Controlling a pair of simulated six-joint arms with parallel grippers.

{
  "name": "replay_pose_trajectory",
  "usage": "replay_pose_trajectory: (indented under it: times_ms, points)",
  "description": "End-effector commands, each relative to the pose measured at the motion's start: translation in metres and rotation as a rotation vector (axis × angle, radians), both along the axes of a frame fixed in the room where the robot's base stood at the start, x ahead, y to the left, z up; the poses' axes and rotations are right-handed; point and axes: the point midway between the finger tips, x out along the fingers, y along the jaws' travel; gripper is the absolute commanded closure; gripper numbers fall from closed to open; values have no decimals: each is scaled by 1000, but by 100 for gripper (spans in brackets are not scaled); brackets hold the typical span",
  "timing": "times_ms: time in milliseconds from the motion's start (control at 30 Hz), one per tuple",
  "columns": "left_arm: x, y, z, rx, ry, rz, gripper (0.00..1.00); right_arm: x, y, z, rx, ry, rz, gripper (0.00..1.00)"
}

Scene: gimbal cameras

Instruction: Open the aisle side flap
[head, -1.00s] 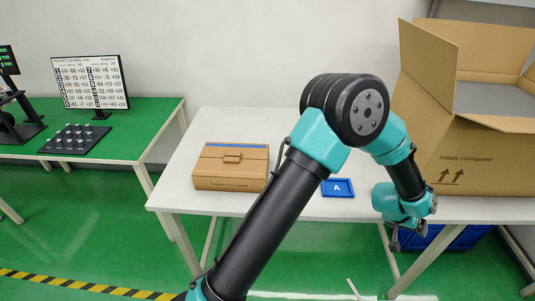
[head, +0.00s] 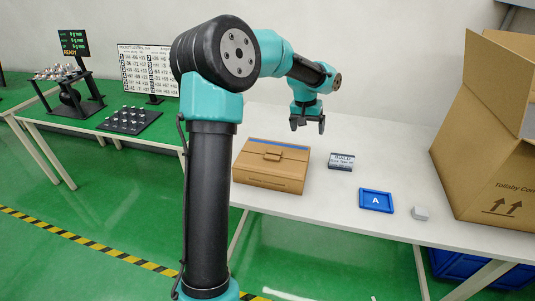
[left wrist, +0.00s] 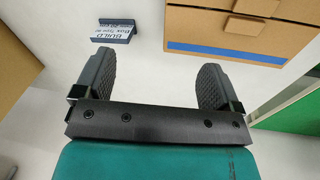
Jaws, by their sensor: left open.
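The large cardboard box (head: 485,165) stands at the right end of the white table, partly cut off by the picture edge. Its tall left flap (head: 498,85) stands up and leans outward. The rest of the opening is mostly out of view, and I cannot tell which flap faces the aisle. My left gripper (head: 307,126) hangs over the table behind the small brown carton, well left of the box and touching nothing. In the left wrist view its two fingers (left wrist: 153,80) are apart and empty. My right gripper is not in view.
A small brown carton (head: 270,172), a dark "BUILD" sign (head: 341,161), a blue "A" tray (head: 376,201) and a small grey block (head: 420,213) are on the white table. Bare tabletop lies between sign and box.

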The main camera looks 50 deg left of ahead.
Motion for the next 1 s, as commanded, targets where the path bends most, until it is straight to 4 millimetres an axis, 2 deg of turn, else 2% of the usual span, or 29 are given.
replay_pose_trajectory:
  times_ms: [33,100,233,667,867,1000]
  points:
    - [-19,28,13,28,34,46,11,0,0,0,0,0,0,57]
    - [-41,55,27,61,80,91,11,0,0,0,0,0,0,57]
    - [-64,79,41,93,128,140,11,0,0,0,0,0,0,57]
    - [-67,82,41,97,135,146,11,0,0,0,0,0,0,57]
    - [-67,82,25,97,138,146,11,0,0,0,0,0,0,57]
    - [-67,82,4,96,139,147,11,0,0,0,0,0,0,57]
